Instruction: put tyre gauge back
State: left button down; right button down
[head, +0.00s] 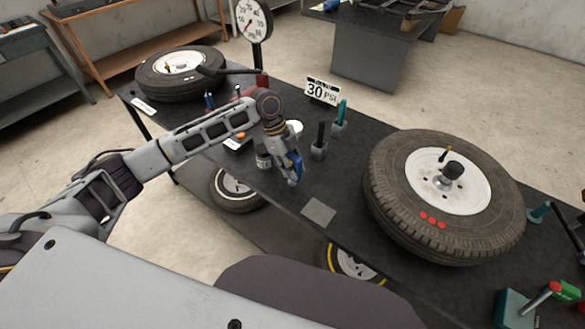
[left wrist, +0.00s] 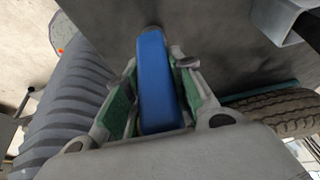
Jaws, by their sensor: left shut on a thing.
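My left gripper (head: 292,178) is shut on a blue, long, rounded body, which looks like the tyre gauge (head: 296,163). The gauge also shows in the left wrist view (left wrist: 158,85), standing out between the two green-lined fingers. The gripper points down over the dark bench (head: 270,190), left of the big tyre. Whether the gauge's lower end touches the bench is hidden. My right gripper is not in view.
A grey square pad (head: 319,211) lies near the bench's front edge. Holders with a black-handled tool (head: 319,138) and a teal-handled tool (head: 340,118) stand behind the gripper. A large tyre (head: 400,205) lies to the right. A "30 PSI" sign (head: 322,91) stands at the back.

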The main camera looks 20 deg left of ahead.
pick_arm(q)
jog(key=shift+f, duration=0.4)
jog(key=c, duration=1.5)
grip_release()
jog(key=shift+c, duration=0.2)
jog(key=o, duration=0.3)
jog(key=shift+o, duration=0.2)
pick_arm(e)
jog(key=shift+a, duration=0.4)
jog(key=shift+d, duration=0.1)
